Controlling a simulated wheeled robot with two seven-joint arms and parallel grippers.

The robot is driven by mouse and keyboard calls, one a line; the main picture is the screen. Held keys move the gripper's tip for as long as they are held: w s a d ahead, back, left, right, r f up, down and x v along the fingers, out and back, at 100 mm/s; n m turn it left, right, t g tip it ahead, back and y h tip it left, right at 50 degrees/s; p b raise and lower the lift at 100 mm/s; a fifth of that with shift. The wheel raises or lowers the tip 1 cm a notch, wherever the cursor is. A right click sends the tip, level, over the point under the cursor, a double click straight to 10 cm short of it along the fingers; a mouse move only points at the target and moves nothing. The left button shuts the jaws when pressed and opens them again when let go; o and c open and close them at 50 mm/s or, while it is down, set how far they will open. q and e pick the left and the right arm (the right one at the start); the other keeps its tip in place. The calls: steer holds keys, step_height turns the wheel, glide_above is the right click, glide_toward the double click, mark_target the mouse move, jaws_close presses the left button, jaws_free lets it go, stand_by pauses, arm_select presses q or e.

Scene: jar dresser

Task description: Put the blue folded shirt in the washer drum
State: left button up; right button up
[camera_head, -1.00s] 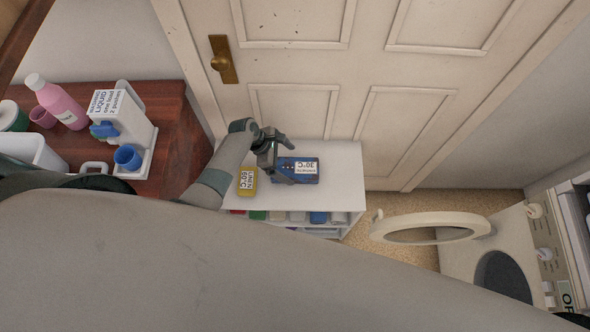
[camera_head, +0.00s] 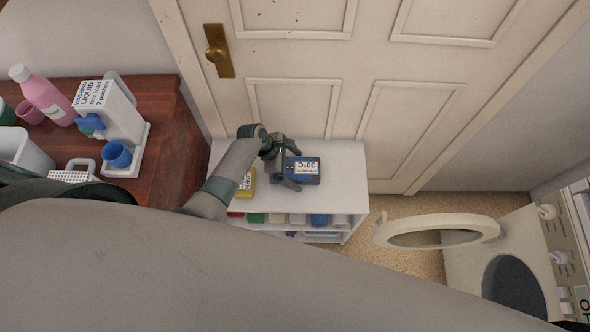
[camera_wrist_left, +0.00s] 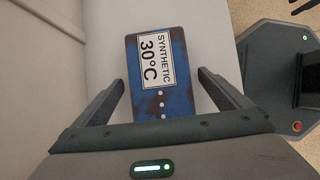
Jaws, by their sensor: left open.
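The blue folded shirt (camera_head: 305,171) lies flat on the white shelf top, with a white label reading SYNTHETIC 30°C. My left gripper (camera_head: 294,169) is open above the shirt's left part. In the left wrist view the shirt (camera_wrist_left: 162,70) shows beyond and between the two spread fingers (camera_wrist_left: 155,95), and no finger is seen closed on it. The washer (camera_head: 488,245) stands at the lower right with its round door (camera_head: 440,222) swung open. Its dark drum opening (camera_head: 512,283) is visible. My right gripper is not in view.
A yellow folded item (camera_head: 246,183) lies left of the shirt, partly behind my arm. The white shelf (camera_head: 345,185) holds several coloured items below. A wooden dresser (camera_head: 170,140) at left carries a pink bottle (camera_head: 45,98), a liquid dispenser (camera_head: 105,108) and a blue cup (camera_head: 117,154).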

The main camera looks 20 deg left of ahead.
mark_target(301, 167)
arm_select(q)
steer(key=c, duration=1.3)
steer(key=shift+r, duration=0.1)
steer(key=shift+c, duration=0.2)
steer(key=shift+r, duration=0.4)
step_height(301, 167, up, 3)
steer(key=shift+f, duration=0.1)
steer(key=s+d+r+b, duration=0.2)
steer(key=d+r, duration=0.5)
steer(key=d, duration=0.4)
steer(key=shift+s+d, duration=0.15)
steer(key=shift+s, duration=0.4)
steer(key=shift+r, duration=0.1)
